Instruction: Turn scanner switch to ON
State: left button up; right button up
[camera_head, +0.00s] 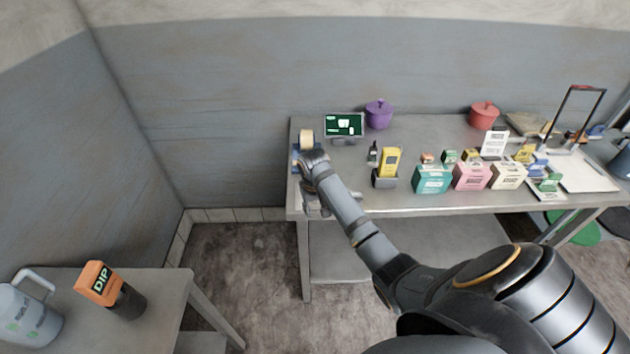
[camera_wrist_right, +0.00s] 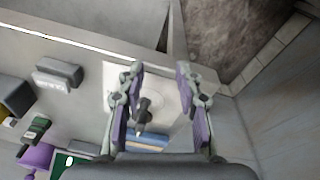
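My right gripper (camera_head: 311,196) is over the left end of the metal table (camera_head: 420,124). In the right wrist view its two fingers (camera_wrist_right: 160,76) are spread apart and grip nothing. A small dark lever-like part (camera_wrist_right: 143,111) shows between the fingers, nearer one of them, over a pale flat plate (camera_wrist_right: 165,88); I cannot tell whether it is the scanner switch or whether a finger touches it. A blue part (camera_wrist_right: 147,139) lies beside it. A yellow device (camera_head: 390,160) stands in a dark holder right of my arm. No ON marking is legible. My left gripper is not in view.
A lit screen (camera_head: 343,125) and a purple pot (camera_head: 379,114) stand at the back. A tan roll (camera_head: 306,138) sits behind my wrist. Several coloured boxes, such as a teal one (camera_head: 432,180), line the front right. A grey wall (camera_head: 200,110) lies left of the table.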

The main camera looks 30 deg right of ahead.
jog(key=shift+m+g, duration=0.4)
jog(key=shift+m, duration=0.4)
jog(key=w+d+r, duration=0.2)
jog(key=w+r, duration=0.1)
jog(key=w+d+r, duration=0.1)
jog(key=r, duration=0.1)
jog(key=shift+w+r, duration=0.25)
jog(key=shift+w, duration=0.1)
notch_tip(320, 180, up, 7)
jog(key=w+d+m+y, duration=0.1)
jog(key=w+d+m, duration=0.1)
jog(key=w, duration=0.1)
jog(key=shift+g, duration=0.3)
notch_tip(320, 180, down, 10)
jog(key=shift+s+f+p, duration=0.1)
jog(key=shift+p, duration=1.05)
grip_shut()
